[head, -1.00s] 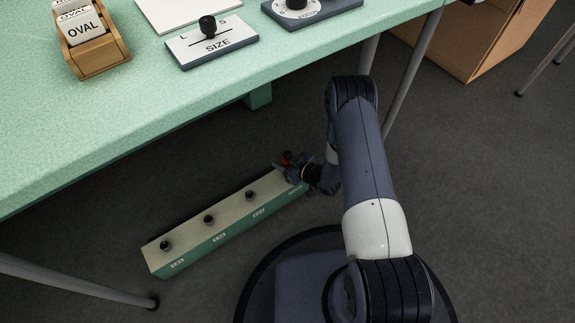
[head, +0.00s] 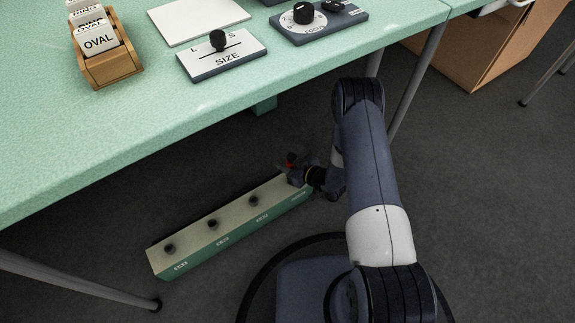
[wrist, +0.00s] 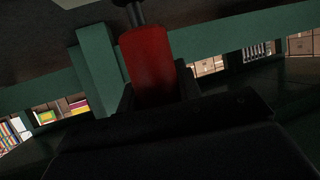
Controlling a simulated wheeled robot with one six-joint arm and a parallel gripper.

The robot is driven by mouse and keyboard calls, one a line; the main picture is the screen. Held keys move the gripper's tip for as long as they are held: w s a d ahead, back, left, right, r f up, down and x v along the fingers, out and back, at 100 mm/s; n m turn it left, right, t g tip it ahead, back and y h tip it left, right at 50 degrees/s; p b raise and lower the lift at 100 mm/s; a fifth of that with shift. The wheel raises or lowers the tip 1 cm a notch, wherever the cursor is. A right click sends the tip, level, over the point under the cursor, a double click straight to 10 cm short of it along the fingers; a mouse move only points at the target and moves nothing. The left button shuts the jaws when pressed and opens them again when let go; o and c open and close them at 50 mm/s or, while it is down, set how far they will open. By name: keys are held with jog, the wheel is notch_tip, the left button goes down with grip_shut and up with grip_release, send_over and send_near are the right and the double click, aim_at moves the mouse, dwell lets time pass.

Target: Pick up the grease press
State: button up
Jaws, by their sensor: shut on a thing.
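The grease press shows in the wrist view as a red cylinder (wrist: 150,65) with a dark stem at its top, standing between the dark fingers. My gripper (head: 293,166) is shut on the grease press at the far right end of the low box, slightly above the box top. It also shows in the wrist view (wrist: 155,95). The lower part of the press is hidden by the fingers.
The long low box (head: 232,216) with black knobs lies on the floor beneath the green table (head: 130,130). The table carries a wooden card holder (head: 112,66), a SIZE slider panel (head: 222,58) and a FOCUS dial panel (head: 318,22). Table legs stand around; dark floor is free at right.

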jog(key=shift+s+d+r, duration=0.1)
jog(key=shift+d+r, duration=0.1)
jog(key=shift+r, duration=0.5)
jog(key=s+d+p, duration=0.4)
jog(key=s+d, duration=0.7)
jog(key=d, duration=0.2)
jog(key=shift+s+f, duration=0.2)
jog(key=shift+s, duration=0.1)
jog(key=shift+d, duration=0.1)
jog(key=o, duration=0.4)
jog(key=c, duration=0.4)
jog(key=shift+r, duration=0.35)
